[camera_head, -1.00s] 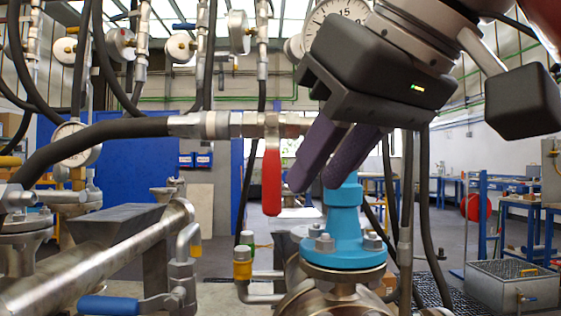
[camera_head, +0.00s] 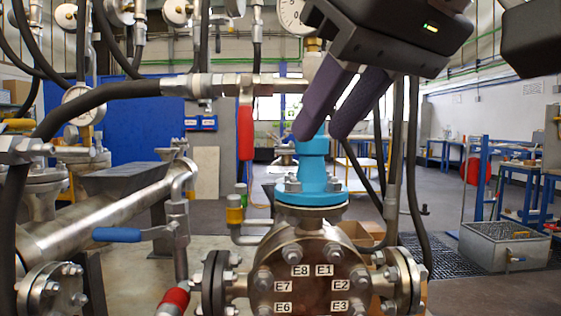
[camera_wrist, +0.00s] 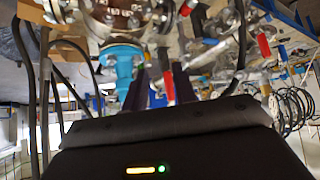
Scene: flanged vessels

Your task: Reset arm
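My gripper (camera_head: 321,134) is in the upper middle of the head view, with two purple fingers pointing down and left. A gap shows between the fingers and nothing is held in it. The fingertips appear just above, or in front of, the top of a blue flanged fitting (camera_head: 312,180); I cannot tell the depth between them. The fitting stands upright on a steel vessel (camera_head: 305,268) with labelled bolts. In the tilted, blurred wrist view, the fingers (camera_wrist: 160,92) show beside the blue fitting (camera_wrist: 122,65).
A red-handled valve (camera_head: 246,130) on a black hose hangs left of the fingers. A blue-handled valve (camera_head: 118,235) and a steel pipe (camera_head: 90,225) are at lower left. Dark vertical hoses (camera_head: 413,170) run close on the right.

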